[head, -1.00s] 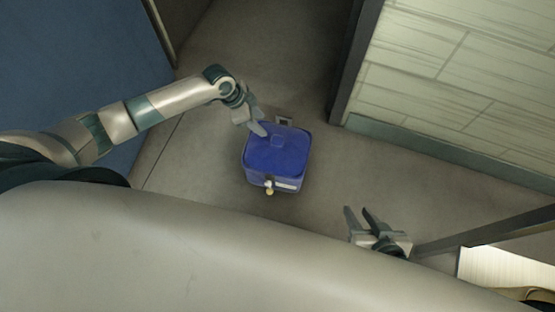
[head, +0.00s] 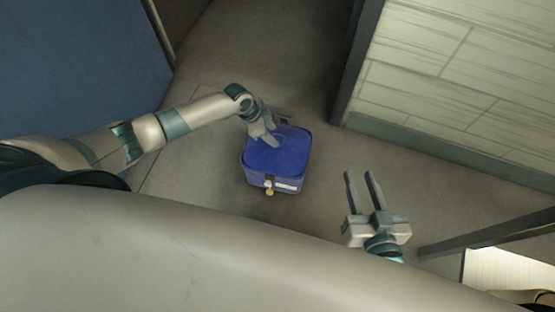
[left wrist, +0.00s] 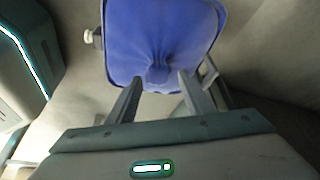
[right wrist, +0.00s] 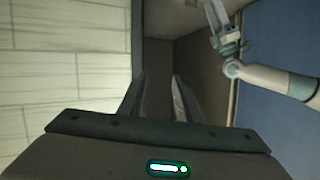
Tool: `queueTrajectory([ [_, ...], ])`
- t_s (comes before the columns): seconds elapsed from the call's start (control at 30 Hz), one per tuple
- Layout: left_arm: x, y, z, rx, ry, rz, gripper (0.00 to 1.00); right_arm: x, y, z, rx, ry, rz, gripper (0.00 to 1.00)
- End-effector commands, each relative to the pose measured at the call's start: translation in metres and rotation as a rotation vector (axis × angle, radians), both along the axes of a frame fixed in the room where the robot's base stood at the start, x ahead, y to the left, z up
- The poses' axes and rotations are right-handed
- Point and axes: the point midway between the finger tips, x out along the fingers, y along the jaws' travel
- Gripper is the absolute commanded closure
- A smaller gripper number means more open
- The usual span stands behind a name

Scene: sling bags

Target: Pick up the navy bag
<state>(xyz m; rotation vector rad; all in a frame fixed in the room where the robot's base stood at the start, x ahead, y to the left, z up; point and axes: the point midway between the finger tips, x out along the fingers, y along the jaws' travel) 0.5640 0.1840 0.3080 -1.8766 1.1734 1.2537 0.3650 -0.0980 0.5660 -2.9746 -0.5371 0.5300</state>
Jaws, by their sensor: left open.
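The navy bag (head: 277,155) is a boxy blue bag on the grey floor, near the middle of the head view. A pale label and a small yellowish tag show on its near side. My left gripper (head: 272,140) is open over the bag's top. In the left wrist view the bag (left wrist: 160,35) lies ahead of the open fingers (left wrist: 158,92), with a raised bump of its top between the tips. I cannot tell whether the fingers touch it. My right gripper (head: 360,175) is open and empty, to the right of the bag; its fingers also show in the right wrist view (right wrist: 160,78).
A pale panelled wall (head: 470,80) with a dark edge stands at the right. A blue panel (head: 75,70) fills the upper left. A dark bar (head: 480,235) crosses the lower right. The floor (head: 250,50) behind the bag is clear.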

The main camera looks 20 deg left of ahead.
Motion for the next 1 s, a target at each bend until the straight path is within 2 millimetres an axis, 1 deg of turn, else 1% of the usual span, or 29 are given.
queueTrajectory([
  [0.17,0.000,0.000,0.000,0.000,0.000,0.000,0.54,0.000,0.000,0.000,0.000,0.000,0.000,0.69],
  [0.33,0.000,-0.003,-0.007,-0.001,0.001,0.001,0.54,0.001,0.001,0.003,0.006,-0.024,0.000,0.69],
  [0.47,0.001,-0.007,-0.017,0.000,0.000,0.001,0.54,0.005,0.005,0.014,0.027,-0.091,-0.001,0.69],
  [0.73,0.005,-0.017,-0.041,0.000,0.001,0.002,0.54,0.008,0.012,0.043,0.074,-0.244,-0.003,0.69],
  [0.87,0.006,-0.020,-0.046,0.000,0.000,0.000,0.54,0.008,0.013,0.052,0.087,-0.289,-0.004,0.69],
  [1.0,0.006,-0.020,-0.048,0.000,0.000,0.001,0.54,0.008,0.014,0.055,0.090,-0.301,-0.005,0.69],
])
